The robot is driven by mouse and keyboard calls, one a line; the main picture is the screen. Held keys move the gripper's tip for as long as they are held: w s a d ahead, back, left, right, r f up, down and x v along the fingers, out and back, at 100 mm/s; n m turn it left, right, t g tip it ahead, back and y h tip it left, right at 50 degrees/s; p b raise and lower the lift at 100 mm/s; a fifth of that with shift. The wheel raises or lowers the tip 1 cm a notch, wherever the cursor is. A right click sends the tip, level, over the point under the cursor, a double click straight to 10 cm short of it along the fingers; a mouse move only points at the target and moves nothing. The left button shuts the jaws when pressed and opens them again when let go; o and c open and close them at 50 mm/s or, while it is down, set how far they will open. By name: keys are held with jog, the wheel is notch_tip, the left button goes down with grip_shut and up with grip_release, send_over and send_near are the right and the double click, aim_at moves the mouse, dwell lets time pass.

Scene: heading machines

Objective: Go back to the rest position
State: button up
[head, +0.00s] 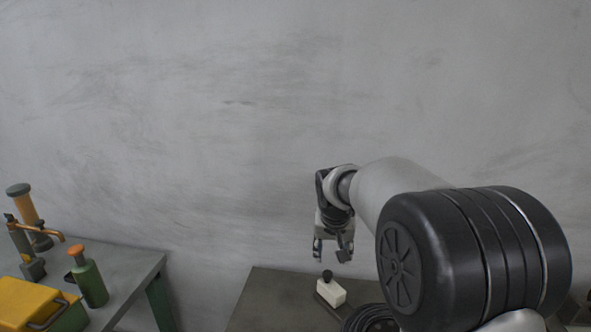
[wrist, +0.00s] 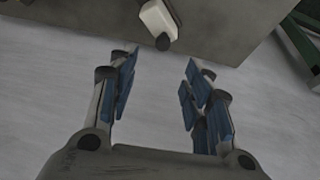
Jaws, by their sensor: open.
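My gripper (head: 333,251) hangs pointing down above the dark grey table in the head view, with its fingers apart and nothing between them. In the wrist view my gripper (wrist: 158,82) also shows open, with blue pads on both fingers. A white block with a dark knob (head: 331,290) sits on the table, below my gripper in the head view. The same white block (wrist: 158,20) shows at the top of the wrist view, beyond the fingertips and apart from them.
The dark table (head: 262,300) is at the bottom middle. A coiled black cable (head: 370,320) lies beside the block. At left, a green-legged bench (head: 130,268) holds a yellow box (head: 25,300), a green bottle (head: 90,282) and an orange-and-green tool (head: 27,212). A bare grey wall (head: 220,120) stands behind.

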jog(key=s+d+r, duration=0.1)
jog(key=s+r, duration=0.3)
jog(key=s, duration=0.5)
jog(key=s+d+r, duration=0.2)
jog(key=s+r, duration=0.3)
jog(key=s, duration=0.4)
jog(key=s+f+n, duration=0.1)
jog(key=s+f, duration=0.1)
jog(key=s, duration=0.8)
jog(key=s+f+n, duration=0.1)
jog(key=s+f, duration=0.1)
jog(key=s, duration=0.8)
jog(key=shift+s+y, duration=0.2)
jog(key=shift+y, duration=0.2)
